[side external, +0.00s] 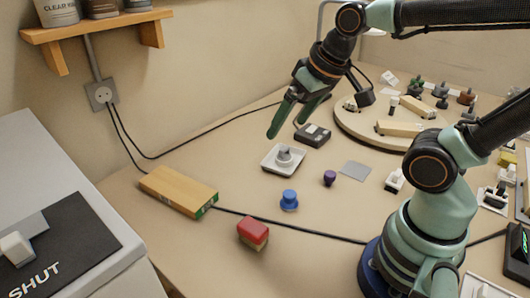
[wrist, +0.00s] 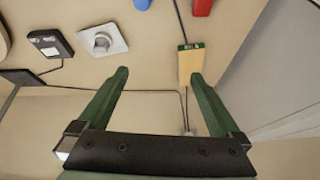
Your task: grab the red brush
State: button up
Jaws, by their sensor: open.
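The red brush (side external: 253,230) is a small block with a red top and a tan lower part. It lies on the bench near the front, right of and below the wooden block in the side view. In the wrist view a red piece of it (wrist: 202,6) shows at the top edge, partly cut off. My gripper (side external: 288,122) is open and empty, raised over the back of the bench and well apart from the brush. Its two green fingers are spread in the wrist view (wrist: 159,76).
A wooden block (side external: 175,189), a blue knob (side external: 289,199), a purple knob (side external: 329,178) and a white plate with a knob (side external: 278,165) stand around the brush. A black cable (side external: 310,231) runs behind it. A grey cabinet (side external: 40,170) borders the left. A round board (side external: 365,138) holds several pieces.

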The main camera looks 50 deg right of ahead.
jog(key=w+a+f+m+g, duration=0.1)
jog(key=a+f+m+g, duration=0.1)
jog(key=a+f+m, duration=0.4)
jog(key=m+g, duration=0.3)
jog(key=m, duration=0.7)
send_over(253, 226)
notch_tip(253, 226, down, 5)
jog(key=f, duration=0.5)
jog(key=shift+s+a+f, duration=0.1)
jog(key=shift+s+f, duration=0.05)
jog(key=shift+s, duration=0.1)
jog(key=shift+w+f, duration=0.15)
jog(key=shift+f, duration=1.5)
jog(key=shift+w+f, duration=0.1)
jog(key=shift+f, duration=1.5)
jog(key=c, duration=1.2)
jog(key=shift+r, duration=0.2)
